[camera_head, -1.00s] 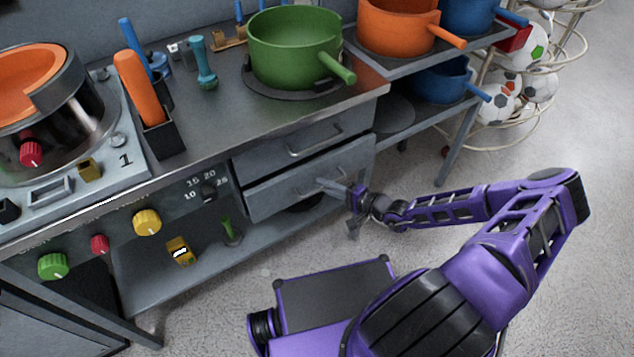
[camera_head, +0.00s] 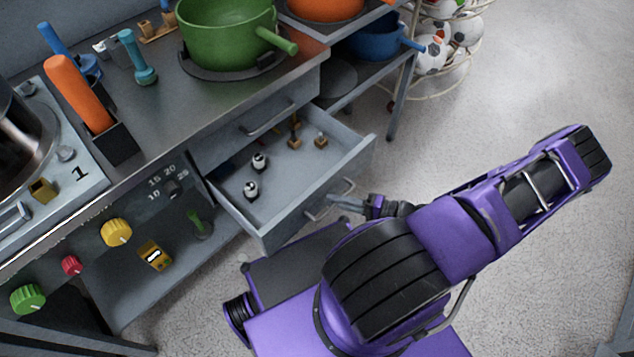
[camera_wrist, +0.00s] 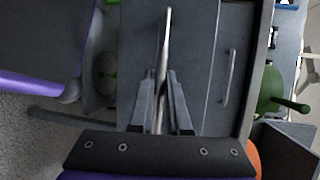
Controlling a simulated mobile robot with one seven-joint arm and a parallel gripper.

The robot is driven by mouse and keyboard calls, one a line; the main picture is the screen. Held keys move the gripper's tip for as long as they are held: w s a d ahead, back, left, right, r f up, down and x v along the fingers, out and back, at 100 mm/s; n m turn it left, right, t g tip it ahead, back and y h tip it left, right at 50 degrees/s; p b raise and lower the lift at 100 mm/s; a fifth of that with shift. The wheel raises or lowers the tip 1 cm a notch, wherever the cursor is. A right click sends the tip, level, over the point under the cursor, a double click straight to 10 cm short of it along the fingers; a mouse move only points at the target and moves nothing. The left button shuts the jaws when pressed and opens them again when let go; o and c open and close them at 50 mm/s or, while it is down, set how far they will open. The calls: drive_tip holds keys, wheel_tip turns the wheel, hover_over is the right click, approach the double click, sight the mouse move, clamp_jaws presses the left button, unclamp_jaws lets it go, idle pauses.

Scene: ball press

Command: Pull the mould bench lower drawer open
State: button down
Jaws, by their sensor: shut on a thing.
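The lower drawer (camera_head: 318,181) of the mould bench is pulled well out, its inside showing several small items. My gripper (camera_head: 345,203) is at the drawer's front, shut on its bar handle (camera_head: 318,210). In the wrist view my gripper (camera_wrist: 161,90) has its two fingers on either side of the handle (camera_wrist: 166,35), which runs up past the fingertips. The upper drawer (camera_head: 252,128) is shut above it, and its handle shows in the wrist view (camera_wrist: 229,77).
A green pot (camera_head: 225,35) stands on the bench top above the drawers. A lower shelf (camera_head: 135,290) lies left of the open drawer. My own base is close to the drawer's front corner. Floor to the right (camera_head: 500,90) is clear.

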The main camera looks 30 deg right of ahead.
drive_tip(key=s+d, duration=0.3)
drive_tip(key=s, duration=0.5)
drive_tip(key=shift+s+b, duration=0.35)
drive_tip(key=shift+s, duration=0.05)
drive_tip(key=c, duration=0.9)
unclamp_jaws()
drive_tip(key=v, duration=1.7)
drive_tip(key=shift+s+d+r+b, duration=0.1)
drive_tip(key=shift+s+d+b, duration=0.05)
drive_tip(key=shift+b, duration=0.2)
